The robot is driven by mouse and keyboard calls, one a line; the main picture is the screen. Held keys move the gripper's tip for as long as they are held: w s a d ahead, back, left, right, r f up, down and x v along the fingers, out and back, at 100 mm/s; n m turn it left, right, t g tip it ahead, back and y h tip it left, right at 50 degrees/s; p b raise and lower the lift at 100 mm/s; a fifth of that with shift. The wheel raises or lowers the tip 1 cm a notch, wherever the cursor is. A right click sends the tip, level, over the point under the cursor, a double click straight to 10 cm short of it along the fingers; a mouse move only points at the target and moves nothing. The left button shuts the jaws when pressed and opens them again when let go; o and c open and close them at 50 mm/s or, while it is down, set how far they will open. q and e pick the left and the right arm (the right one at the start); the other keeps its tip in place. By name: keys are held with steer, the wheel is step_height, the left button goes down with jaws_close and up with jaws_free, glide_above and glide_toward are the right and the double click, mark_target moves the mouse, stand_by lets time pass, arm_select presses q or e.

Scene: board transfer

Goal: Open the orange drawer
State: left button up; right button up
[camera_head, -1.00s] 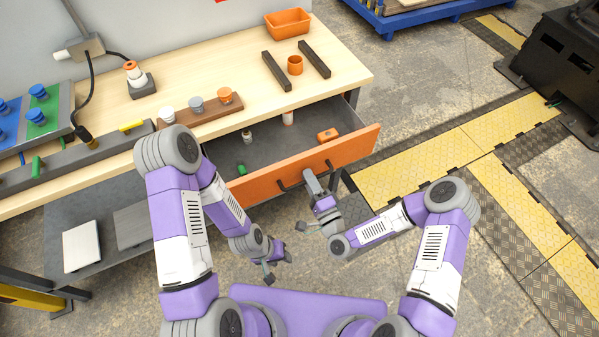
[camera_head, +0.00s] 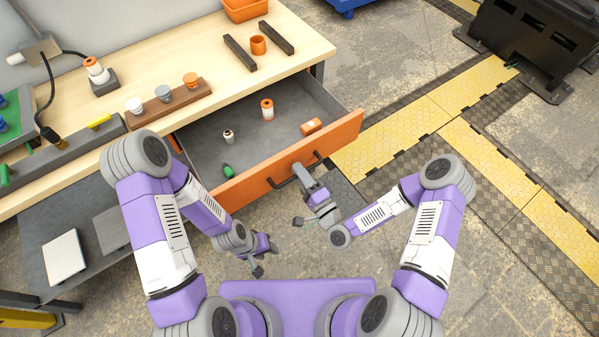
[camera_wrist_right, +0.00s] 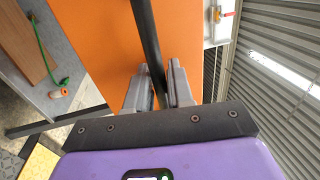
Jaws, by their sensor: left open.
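The orange drawer (camera_head: 345,133) is pulled out of the wooden workbench, and its grey inside shows. Its dark handle (camera_head: 279,184) is on the orange front and also shows in the right wrist view (camera_wrist_right: 148,35). My right gripper (camera_head: 300,172) is at the handle; in the right wrist view its two fingers (camera_wrist_right: 159,85) stand close on both sides of the bar, shut on it. My left gripper (camera_head: 268,257) is open and empty, low in front of the drawer and apart from it.
The benchtop (camera_head: 200,62) holds an orange cup (camera_head: 258,45) and dark bars. Floor right of the drawer is open.

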steer(key=shift+o, duration=0.8)
steer(key=v, duration=0.7)
steer(key=shift+s+p, duration=0.2)
steer(key=shift+p, duration=0.2)
steer(key=shift+d, duration=0.15)
